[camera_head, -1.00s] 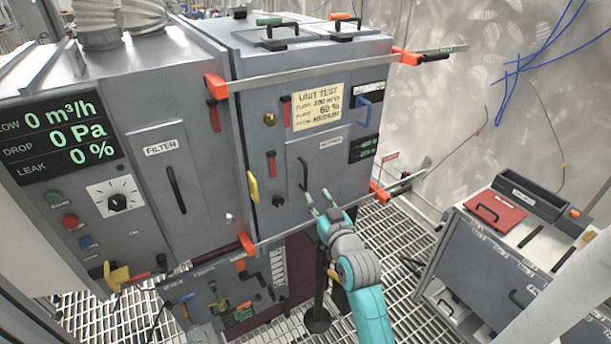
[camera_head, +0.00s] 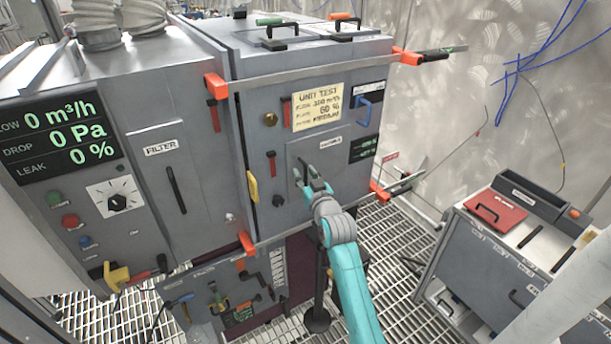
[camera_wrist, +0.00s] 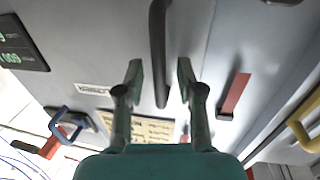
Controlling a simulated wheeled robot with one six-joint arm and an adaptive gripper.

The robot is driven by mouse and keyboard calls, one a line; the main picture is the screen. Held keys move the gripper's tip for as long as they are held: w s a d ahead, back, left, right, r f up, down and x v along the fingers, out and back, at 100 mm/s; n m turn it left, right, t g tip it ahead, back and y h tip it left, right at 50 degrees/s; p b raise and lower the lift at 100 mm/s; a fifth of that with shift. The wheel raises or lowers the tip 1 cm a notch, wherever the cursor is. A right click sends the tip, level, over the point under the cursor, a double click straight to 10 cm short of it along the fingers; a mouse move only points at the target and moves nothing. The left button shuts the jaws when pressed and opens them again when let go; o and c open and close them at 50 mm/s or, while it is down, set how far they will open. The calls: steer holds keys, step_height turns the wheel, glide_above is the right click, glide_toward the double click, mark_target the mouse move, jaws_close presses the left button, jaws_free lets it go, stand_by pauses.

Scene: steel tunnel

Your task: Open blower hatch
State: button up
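The hatch (camera_head: 343,165) is a grey panel with a small label on the front of the grey cabinet, and looks closed. Its black vertical bar handle (camera_wrist: 158,45) shows clearly in the wrist view. My gripper (camera_head: 311,180) is at this handle and mostly hides it in the head view. In the wrist view my gripper (camera_wrist: 160,72) is open, with one finger on each side of the handle's line and a gap to both. Whether the fingertips reach past the bar in depth I cannot tell.
Left of the hatch are a red latch (camera_head: 272,163) and a yellow handle (camera_head: 253,187). A blue handle (camera_head: 362,110) is at upper right. Metal rails with orange ends cross the cabinet front. A grey cart (camera_head: 490,250) stands right, over grated floor.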

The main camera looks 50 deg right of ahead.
jaws_close()
stand_by(0.3)
